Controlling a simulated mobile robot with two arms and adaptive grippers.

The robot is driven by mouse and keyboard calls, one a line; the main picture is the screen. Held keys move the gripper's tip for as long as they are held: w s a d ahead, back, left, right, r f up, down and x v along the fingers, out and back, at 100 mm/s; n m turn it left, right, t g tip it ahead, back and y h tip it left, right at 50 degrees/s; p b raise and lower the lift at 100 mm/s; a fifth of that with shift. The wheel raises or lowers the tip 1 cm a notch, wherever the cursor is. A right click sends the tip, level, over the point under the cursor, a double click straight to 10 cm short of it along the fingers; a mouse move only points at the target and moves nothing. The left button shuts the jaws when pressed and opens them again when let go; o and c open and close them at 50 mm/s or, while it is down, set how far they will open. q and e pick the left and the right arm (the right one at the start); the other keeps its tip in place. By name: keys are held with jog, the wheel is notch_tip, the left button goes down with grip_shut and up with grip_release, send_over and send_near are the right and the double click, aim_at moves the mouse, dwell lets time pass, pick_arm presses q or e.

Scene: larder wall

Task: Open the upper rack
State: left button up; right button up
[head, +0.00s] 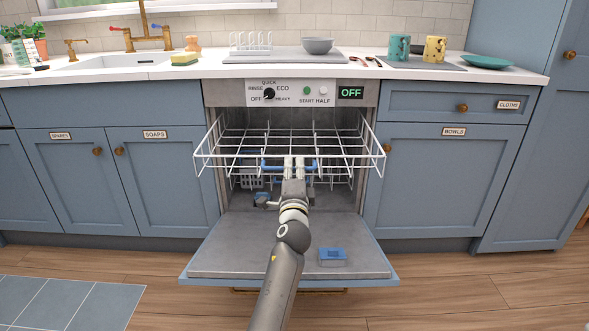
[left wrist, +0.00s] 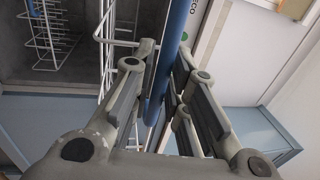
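The white wire upper rack (head: 345,158) is partly out of the open dishwasher, its front edge standing forward of the cabinet fronts. A blue handle (head: 273,166) is on its front; it also shows as a blue bar in the left wrist view (left wrist: 170,60). My left gripper (head: 294,163) is at the middle of this handle. In the left wrist view its fingers (left wrist: 167,75) lie on both sides of the bar, close against it. The fingers hide part of the handle in the head view. My right gripper is not in view.
The dishwasher door (head: 215,255) lies folded down below the rack, with a blue-lidded dispenser (head: 333,256) on it. A lower rack (head: 250,183) is dimly visible inside. The counter (head: 215,71) above holds a bowl (head: 318,45) and mugs (head: 399,46). The floor in front is clear.

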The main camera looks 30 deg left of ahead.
pick_arm(q)
jog(key=shift+o, duration=1.1)
jog(key=shift+s, duration=0.1)
jog(key=v, duration=0.7)
jog(key=shift+s+d, duration=0.1)
jog(key=shift+s, duration=0.05)
